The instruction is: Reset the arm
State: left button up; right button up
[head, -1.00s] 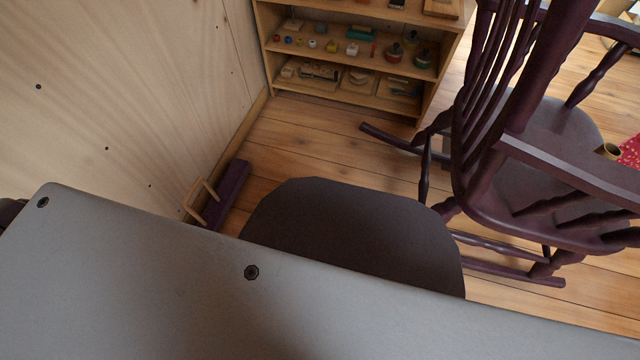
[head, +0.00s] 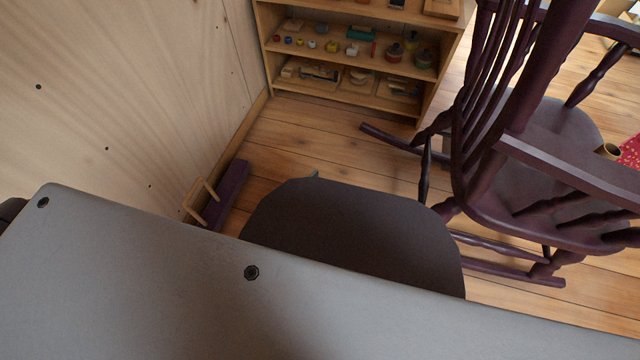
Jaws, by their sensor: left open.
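A small grey tip of what looks like my left gripper (head: 315,174) just shows past the far edge of my dark base in the head view. The rest of it is hidden behind my own body, and nothing can be seen held in it. My left arm is mostly out of sight; a dark rounded piece at the left picture edge may be part of it. My right gripper is not in view.
A plywood wall (head: 120,95) stands close on the left. A purple object with a wooden frame (head: 228,190) lies along it. A wooden shelf (head: 345,95) with small items stands ahead. A dark rocking chair (head: 540,150) stands at right. Plank floor (head: 320,140) between is clear.

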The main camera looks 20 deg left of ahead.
pick_arm(q)
jog(key=shift+r, duration=0.15)
dwell(0.6)
notch_tip(320, 180, up, 21)
jog(key=p, duration=2.1)
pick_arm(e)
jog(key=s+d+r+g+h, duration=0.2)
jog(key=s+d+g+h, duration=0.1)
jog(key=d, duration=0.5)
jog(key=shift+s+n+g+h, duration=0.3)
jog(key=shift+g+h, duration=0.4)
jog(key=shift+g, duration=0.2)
pick_arm(q)
jog(key=shift+r+p, duration=0.45)
jog(key=shift+p, duration=0.1)
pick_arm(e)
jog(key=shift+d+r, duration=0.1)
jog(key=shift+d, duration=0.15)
